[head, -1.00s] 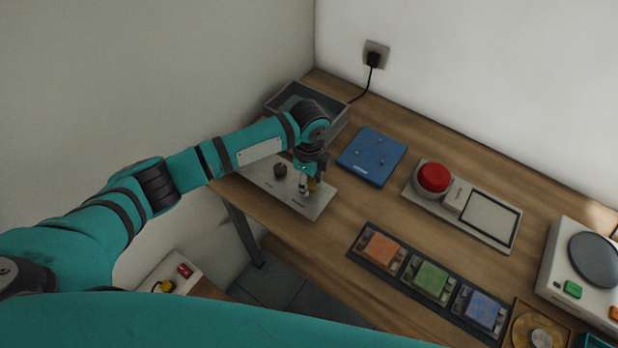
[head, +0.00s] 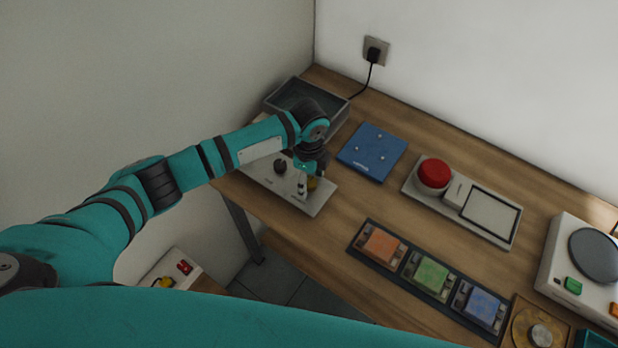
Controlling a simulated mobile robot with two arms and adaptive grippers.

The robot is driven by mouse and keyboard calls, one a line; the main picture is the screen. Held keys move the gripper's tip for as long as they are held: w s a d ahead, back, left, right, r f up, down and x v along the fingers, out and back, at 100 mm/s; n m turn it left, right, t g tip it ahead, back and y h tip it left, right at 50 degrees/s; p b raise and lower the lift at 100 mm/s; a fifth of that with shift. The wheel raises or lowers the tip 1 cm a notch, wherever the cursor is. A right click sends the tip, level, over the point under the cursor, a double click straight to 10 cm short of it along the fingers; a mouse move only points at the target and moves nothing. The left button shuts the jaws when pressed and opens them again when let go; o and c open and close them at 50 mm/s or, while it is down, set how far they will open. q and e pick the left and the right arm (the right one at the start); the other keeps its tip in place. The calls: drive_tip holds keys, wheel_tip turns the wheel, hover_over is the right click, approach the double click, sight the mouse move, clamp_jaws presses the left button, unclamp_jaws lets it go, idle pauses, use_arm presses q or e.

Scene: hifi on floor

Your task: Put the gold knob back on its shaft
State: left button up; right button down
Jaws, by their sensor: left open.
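The gold knob (head: 312,184) shows as a small yellowish patch at the right part of the light panel (head: 312,206), partly hidden by my left gripper. My left gripper (head: 309,182) is over the panel with its fingers pointing down, open, close around or beside the knob. I cannot tell whether the fingers touch it or whether the knob sits on a shaft. A dark knob (head: 280,166) stands on the same panel to the left. My right gripper is not in view.
A grey bin (head: 344,108) stands behind my left wrist. A blue plate (head: 372,152), a red button unit (head: 433,174), a row of coloured blocks (head: 430,277) and a turntable-like device (head: 594,260) lie to the right. Bare wood lies between the panel and the blocks.

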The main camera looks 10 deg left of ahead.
sight(309, 181)
use_arm(q)
drive_tip(key=shift+r, duration=0.45)
wheel_tip(309, 181, up, 12)
drive_tip(key=b, duration=0.2)
drive_tip(key=shift+r, duration=0.15)
